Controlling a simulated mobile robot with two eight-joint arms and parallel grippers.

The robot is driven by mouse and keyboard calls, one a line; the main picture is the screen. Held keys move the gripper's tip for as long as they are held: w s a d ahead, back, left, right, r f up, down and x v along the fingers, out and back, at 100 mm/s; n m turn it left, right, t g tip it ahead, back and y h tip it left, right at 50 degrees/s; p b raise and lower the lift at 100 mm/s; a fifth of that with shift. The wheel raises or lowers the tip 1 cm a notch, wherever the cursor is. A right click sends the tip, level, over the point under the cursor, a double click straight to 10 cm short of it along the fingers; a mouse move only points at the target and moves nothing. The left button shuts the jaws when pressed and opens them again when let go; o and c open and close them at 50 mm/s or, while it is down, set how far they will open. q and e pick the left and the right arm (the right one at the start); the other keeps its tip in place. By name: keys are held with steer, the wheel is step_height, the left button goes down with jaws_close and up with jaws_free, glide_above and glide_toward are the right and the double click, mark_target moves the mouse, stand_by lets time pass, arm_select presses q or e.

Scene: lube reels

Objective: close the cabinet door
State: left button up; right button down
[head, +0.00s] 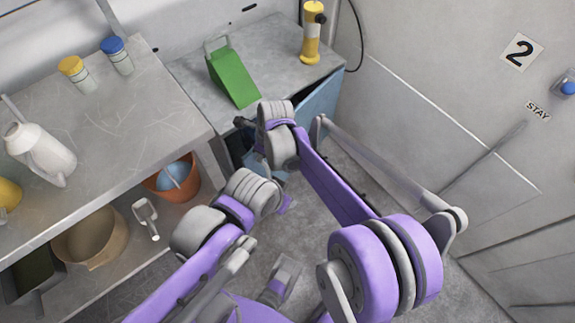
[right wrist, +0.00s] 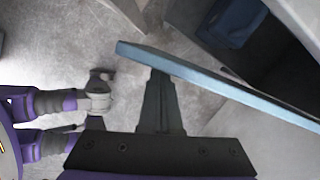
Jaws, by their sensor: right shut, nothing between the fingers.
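The cabinet (head: 283,69) stands at the back under a grey top. Its blue door (head: 318,101) is open and sticks out over the floor. In the right wrist view, the door (right wrist: 225,85) runs slantwise with its free end at the left, and the dark interior shows behind it. My right gripper (right wrist: 159,88) is shut and empty. Its fingertips are at the door's edge near the free end; I cannot tell whether they touch. In the head view my right wrist covers part of the door and hides the fingers. My left arm reaches below it, its fingers not clearly visible.
A workbench (head: 120,125) at left carries bottles and a white can (head: 40,152). An orange bucket (head: 178,180) sits below. A blue object (right wrist: 232,20) is inside the cabinet.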

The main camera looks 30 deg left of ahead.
arm_select(q)
steer(key=shift+r, duration=0.25)
arm_select(e)
steer(key=shift+w+a, duration=0.2)
steer(key=shift+a, duration=0.95)
steer(key=shift+w+a, duration=0.15)
steer(key=shift+a, duration=0.95)
